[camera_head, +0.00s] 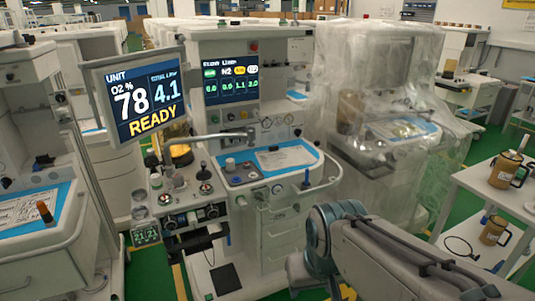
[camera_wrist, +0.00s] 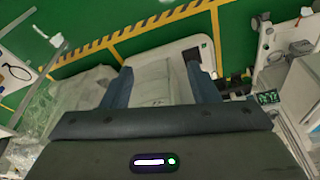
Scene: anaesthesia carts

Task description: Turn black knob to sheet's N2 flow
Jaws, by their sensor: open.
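The anaesthesia cart (camera_head: 285,215) stands in the middle of the head view. Its front panel carries several dark knobs (camera_head: 212,211), and another dark knob (camera_head: 205,188) stands on the ledge above; their labels are too small to read. The upper flow display (camera_head: 231,76) has an N2 column, apparently 0.9. The tilted monitor (camera_head: 140,92) reads O2 78, total 4.1, READY. A white sheet (camera_head: 285,155) lies on the blue worktop; its writing is unreadable. In the wrist view my gripper (camera_wrist: 158,78) is open and empty, pointing toward the floor and a white surface, apart from the knobs.
A plastic-covered cart (camera_head: 375,95) stands to the right. A white shelf trolley (camera_head: 480,200) with brown jugs is at far right. Another cart (camera_head: 30,220) is close on the left. Green floor (camera_head: 155,275) with yellow lines shows between them.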

